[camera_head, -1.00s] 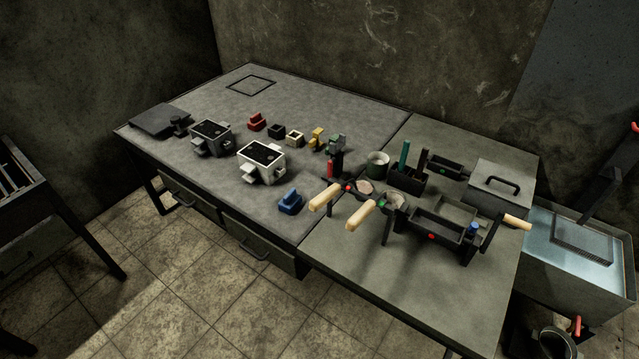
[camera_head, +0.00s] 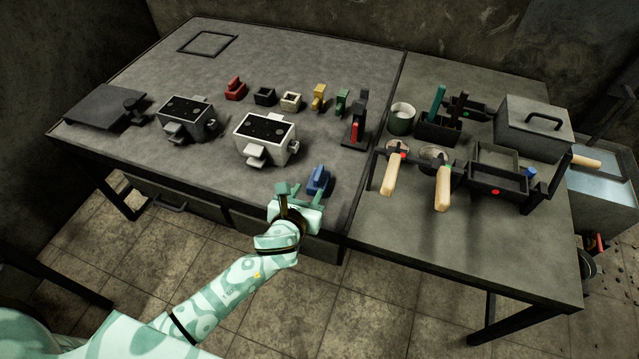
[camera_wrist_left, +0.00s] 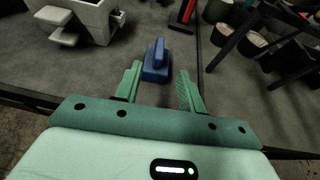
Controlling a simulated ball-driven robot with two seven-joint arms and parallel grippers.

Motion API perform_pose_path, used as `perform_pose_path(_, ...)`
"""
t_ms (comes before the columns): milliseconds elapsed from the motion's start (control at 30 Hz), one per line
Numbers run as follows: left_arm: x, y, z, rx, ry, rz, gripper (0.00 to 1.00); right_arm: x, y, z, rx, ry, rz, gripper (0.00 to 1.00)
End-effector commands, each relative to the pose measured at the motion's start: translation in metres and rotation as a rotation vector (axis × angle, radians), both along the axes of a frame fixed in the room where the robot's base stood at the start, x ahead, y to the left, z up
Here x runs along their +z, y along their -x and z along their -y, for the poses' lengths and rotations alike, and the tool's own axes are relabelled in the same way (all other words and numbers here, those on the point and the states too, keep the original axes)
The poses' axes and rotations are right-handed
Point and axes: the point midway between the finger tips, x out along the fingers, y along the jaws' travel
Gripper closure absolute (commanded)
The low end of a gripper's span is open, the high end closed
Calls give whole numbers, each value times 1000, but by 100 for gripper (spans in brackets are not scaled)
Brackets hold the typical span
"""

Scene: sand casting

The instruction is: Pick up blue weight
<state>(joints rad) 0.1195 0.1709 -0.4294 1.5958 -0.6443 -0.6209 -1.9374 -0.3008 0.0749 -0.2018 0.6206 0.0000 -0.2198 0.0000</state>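The blue weight (camera_head: 318,180) sits on the grey table near its front edge, right of the nearer white box-shaped flask. It also shows in the left wrist view (camera_wrist_left: 156,62), just beyond the fingertips and roughly between them. My left gripper (camera_head: 297,188) is at the table's front edge, just short of the weight on its near left side. In the left wrist view its two green fingers (camera_wrist_left: 158,78) are spread apart with nothing between them. My right gripper is not in view.
A white flask (camera_head: 265,138) stands left of the weight, and a black stand with a red part (camera_head: 355,130) stands behind it. Wooden-handled ladles (camera_head: 393,175) lie to the right. Small coloured weights, such as the red one (camera_head: 234,88), line the back. Table around the blue weight is clear.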

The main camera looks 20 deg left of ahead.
Motion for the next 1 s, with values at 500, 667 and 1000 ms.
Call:
perform_pose_path(500, -39, -72, -2, 2, 6, -7, 60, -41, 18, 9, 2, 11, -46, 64)
perform_pose_path(667, -50, -95, -3, 2, 5, -7, 60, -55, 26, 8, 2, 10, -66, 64)
perform_pose_path(1000, -46, -103, -4, 2, 5, -4, 66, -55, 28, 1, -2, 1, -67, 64)
